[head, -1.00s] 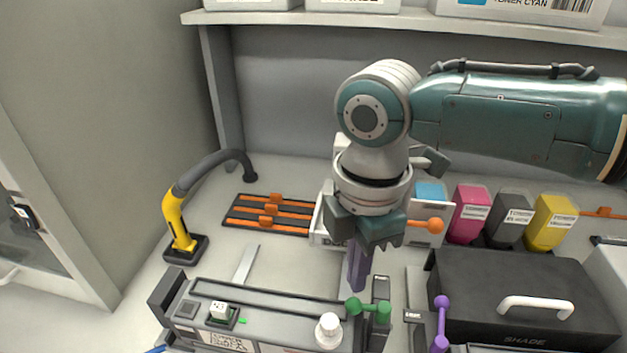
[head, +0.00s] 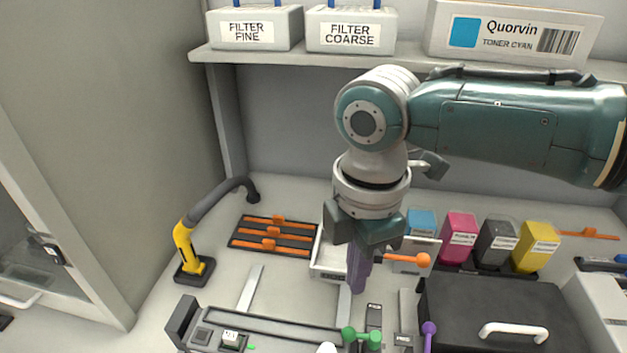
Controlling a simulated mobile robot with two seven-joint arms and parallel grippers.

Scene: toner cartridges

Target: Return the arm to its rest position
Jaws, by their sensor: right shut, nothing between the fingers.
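My right arm comes in from the right with its wrist bent down. Its gripper (head: 358,277) points downward, fingers shut and empty, in front of the white open box (head: 328,262) and above the counter. The wrist and fingers hide part of that box. Toner cartridges stand to the right of the gripper: cyan (head: 421,222), magenta (head: 459,237), black (head: 495,244) and yellow (head: 536,247). My left gripper is not in view.
Below the gripper are a grey device (head: 278,329) with a green knob (head: 362,338) and a black case (head: 500,312). An orange-knobbed lever (head: 422,260) is close on the right. A yellow-black hose tool (head: 187,250) stands left. A shelf (head: 400,62) with boxes crosses above.

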